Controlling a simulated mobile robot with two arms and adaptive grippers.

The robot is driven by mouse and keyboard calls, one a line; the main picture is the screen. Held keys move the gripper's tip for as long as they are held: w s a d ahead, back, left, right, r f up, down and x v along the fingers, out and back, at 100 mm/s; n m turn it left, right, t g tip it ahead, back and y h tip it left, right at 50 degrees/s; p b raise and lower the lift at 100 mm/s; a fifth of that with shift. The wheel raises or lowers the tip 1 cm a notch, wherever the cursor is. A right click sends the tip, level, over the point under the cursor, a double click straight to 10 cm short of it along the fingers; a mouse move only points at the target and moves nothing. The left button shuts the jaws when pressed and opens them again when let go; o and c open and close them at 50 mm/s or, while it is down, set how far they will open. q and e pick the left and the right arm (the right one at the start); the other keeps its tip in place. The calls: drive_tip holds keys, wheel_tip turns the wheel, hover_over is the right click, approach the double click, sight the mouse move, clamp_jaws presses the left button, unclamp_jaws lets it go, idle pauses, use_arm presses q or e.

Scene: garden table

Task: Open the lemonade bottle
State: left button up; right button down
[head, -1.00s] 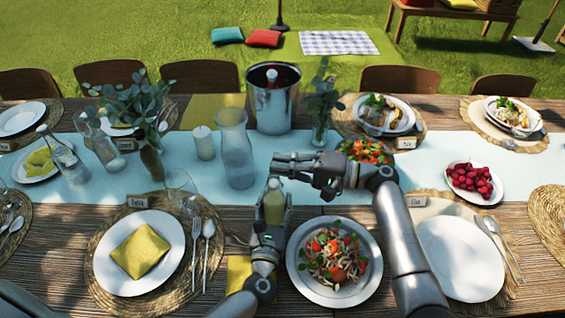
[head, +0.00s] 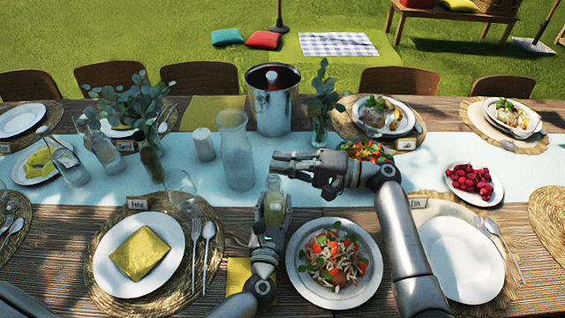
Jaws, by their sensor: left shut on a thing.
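The lemonade bottle (head: 274,208) is a small clear bottle with pale yellow contents, upright in the middle of the table's near side. My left gripper (head: 272,217) is shut on its body from the near side. My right gripper (head: 285,163) reaches in from the right with its fingers pointing left, at the height of the bottle's top.
A plate of salad (head: 334,264) sits close to the right of the bottle, below my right arm. A glass carafe (head: 235,150), a white candle (head: 203,145) and a metal bucket (head: 272,100) stand behind. A plate with a yellow napkin (head: 140,252) lies left.

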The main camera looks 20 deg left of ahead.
drive_tip(key=d+r, duration=0.2)
drive_tip(key=d, duration=0.5)
drive_tip(key=shift+w, duration=0.2)
idle(0.6)
use_arm(q)
drive_tip(key=o, duration=1.5)
drive_tip(key=shift+s, duration=0.1)
